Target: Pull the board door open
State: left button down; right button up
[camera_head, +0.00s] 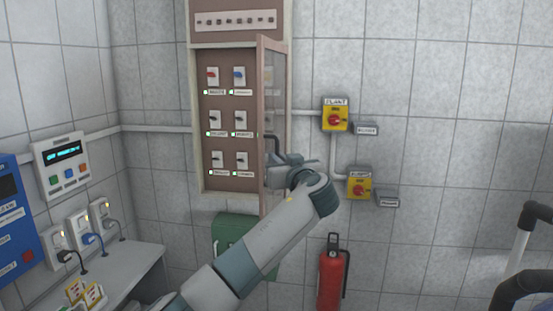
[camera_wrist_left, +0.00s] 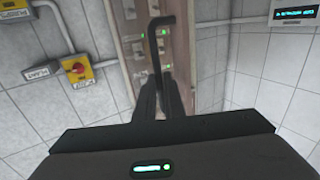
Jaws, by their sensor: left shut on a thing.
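The board door (camera_head: 272,100) is a tall transparent panel hinged on the right side of the wall-mounted board (camera_head: 196,120). It stands swung out from the board, so the inside with several small switches shows. My left gripper (camera_head: 275,165) is at the door's dark handle (camera_head: 273,146). In the left wrist view the gripper's dark fingers (camera_wrist_left: 161,95) are shut on the bent black handle (camera_wrist_left: 153,40). The arm hides the lower end of the door. My right gripper is not in view.
Two yellow rotary switches (camera_head: 336,115) with red knobs are on the wall right of the door. A red extinguisher (camera_head: 331,279) stands below them. A green box (camera_head: 230,232) is under the board. A bench (camera_head: 120,268) with plugs is at left.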

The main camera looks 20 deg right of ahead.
pick_arm(q)
jog(key=shift+r, duration=0.15)
jog(key=c, duration=2)
grip_release()
jog(key=shift+w, duration=0.1)
jog(key=shift+o, duration=0.8)
jog(key=shift+w+d+f, duration=0.15)
jog(key=shift+w+f, duration=0.2)
jog(key=shift+f, duration=0.05)
jog(key=s+b, duration=0.7)
jog(key=s, duration=1)
jog(key=shift+s+d+b, duration=0.3)
jog(key=shift+b, duration=0.1)
